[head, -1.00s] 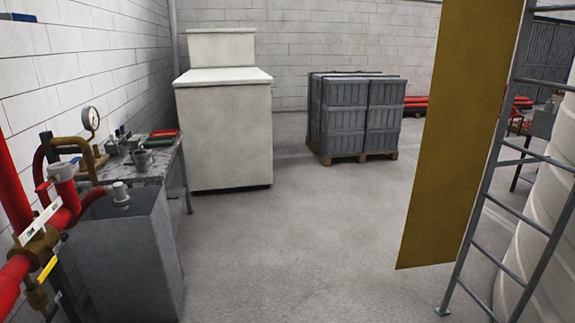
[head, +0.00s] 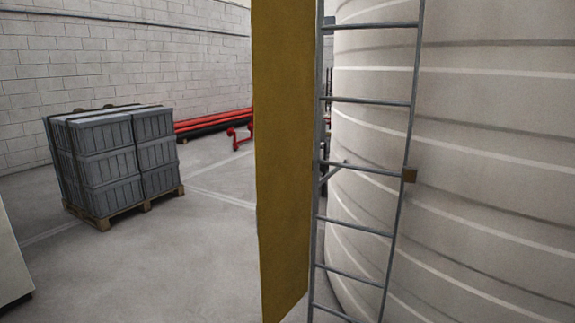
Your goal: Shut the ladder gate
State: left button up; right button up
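The ladder gate (head: 281,160) is a tall flat yellow panel near the middle of the head view. It stands upright along the left rail of a grey metal ladder (head: 360,168) and projects to the left of it, leaving the rungs uncovered. The top of the panel and the top of the ladder are cut off by the frame. Neither of my grippers shows in the head view.
A large ribbed pale tank (head: 480,180) stands right behind the ladder. Grey crates (head: 105,160) are stacked on a wooden pallet (head: 130,210) at the left. Red pipes (head: 212,122) lie along the back wall. The floor between pallet and gate is clear.

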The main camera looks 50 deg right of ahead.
aim_at(283, 31)
jog(key=i+j+z, duration=0.15)
jog(key=i+z, duration=0.25)
jog(key=i+j+z, duration=0.2)
jog(key=z, duration=0.2)
jog(key=i+j+z, duration=0.6)
jog(key=j+z, duration=0.15)
jog(key=i+j+z, duration=0.15)
jog(key=j+z, duration=0.25)
jog(key=i+j+z, duration=0.1)
jog(key=j+z, duration=0.3)
jog(key=j, duration=0.2)
jog(key=j+z, duration=0.8)
jog(key=j, duration=0.25)
jog(key=k, duration=0.05)
